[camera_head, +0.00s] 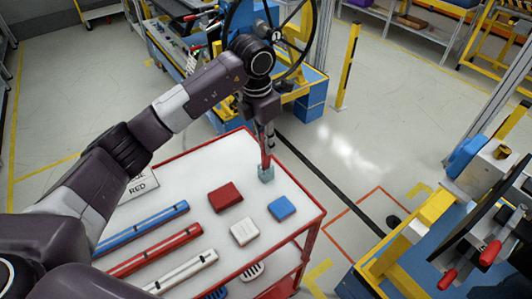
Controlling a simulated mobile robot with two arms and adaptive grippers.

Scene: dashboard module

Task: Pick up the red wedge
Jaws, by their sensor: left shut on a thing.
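My left gripper (266,172) reaches down from above over the back right part of the white table top (178,222). It is shut on a narrow red piece, the red wedge (265,159), which shows upright at the fingers. The fingers hide part of the wedge, and its full shape is too small to make out. I cannot tell whether the grey-blue tip below it touches the table. My right gripper is not in view.
A red block (225,196), a blue block (281,208) and a white block (245,232) lie near the gripper. Blue (143,227), red (155,250) and white (182,271) bars lie at front left. A sign reading RED (143,187) is partly behind my arm. A blue-yellow workstation (400,245) stands right.

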